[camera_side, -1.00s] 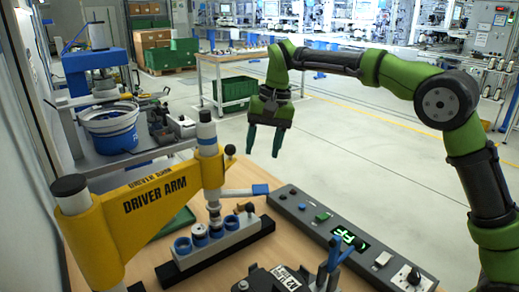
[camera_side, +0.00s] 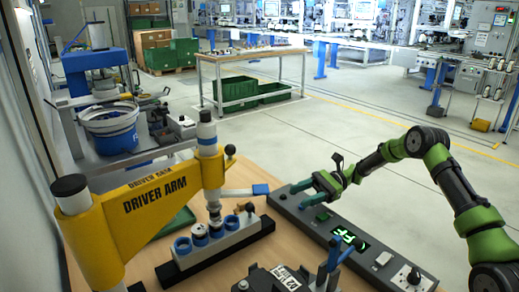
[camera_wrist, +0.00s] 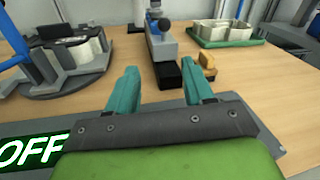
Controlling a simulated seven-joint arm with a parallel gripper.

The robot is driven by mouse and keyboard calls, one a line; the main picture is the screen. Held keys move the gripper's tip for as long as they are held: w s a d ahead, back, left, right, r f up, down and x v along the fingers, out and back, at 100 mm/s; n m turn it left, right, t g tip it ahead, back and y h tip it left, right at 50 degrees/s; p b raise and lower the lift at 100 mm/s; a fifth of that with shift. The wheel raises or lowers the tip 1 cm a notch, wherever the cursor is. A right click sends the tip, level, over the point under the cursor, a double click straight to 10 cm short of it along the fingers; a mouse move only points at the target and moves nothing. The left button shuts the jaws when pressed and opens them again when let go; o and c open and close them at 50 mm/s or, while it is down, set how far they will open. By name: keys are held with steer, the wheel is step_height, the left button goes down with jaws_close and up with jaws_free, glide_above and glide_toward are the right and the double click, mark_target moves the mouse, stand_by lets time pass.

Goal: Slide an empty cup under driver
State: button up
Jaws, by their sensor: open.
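The yellow driver arm (camera_side: 150,200) stands at the left in the side view. Its vertical driver (camera_side: 207,150) points down over a grey rack (camera_side: 240,233) on a black base. Several cups with blue rims, including a front cup (camera_side: 182,246), sit in a row in the rack. I cannot tell which are empty. The rack shows end-on in the wrist view (camera_wrist: 164,48), ahead between my fingers. My gripper (camera_side: 297,196) is open with nothing between its teal fingers, which also show in the wrist view (camera_wrist: 160,80). It points toward the rack, apart from it, above the control panel.
The grey control panel (camera_side: 325,221) with a lit green display lies right of the rack. A dark round fixture (camera_side: 285,280) stands at the front. A green tray (camera_wrist: 225,42) holds pale bins.

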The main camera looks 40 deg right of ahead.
mark_target(249, 207)
steer(key=shift+w+a+r, duration=0.1)
steer(key=shift+w+r, duration=0.15)
steer(key=shift+r, duration=0.25)
steer(key=shift+w+a, duration=0.1)
steer(key=shift+a, duration=0.2)
steer(key=w+a, duration=0.1)
steer(key=a, duration=0.4)
steer(key=w+a, duration=0.1)
steer(key=a, duration=0.4)
steer(key=w+a, duration=0.1)
steer(key=a, duration=0.4)
steer(key=shift+a, duration=0.4)
jaws_close()
steer(key=shift+a, duration=0.1)
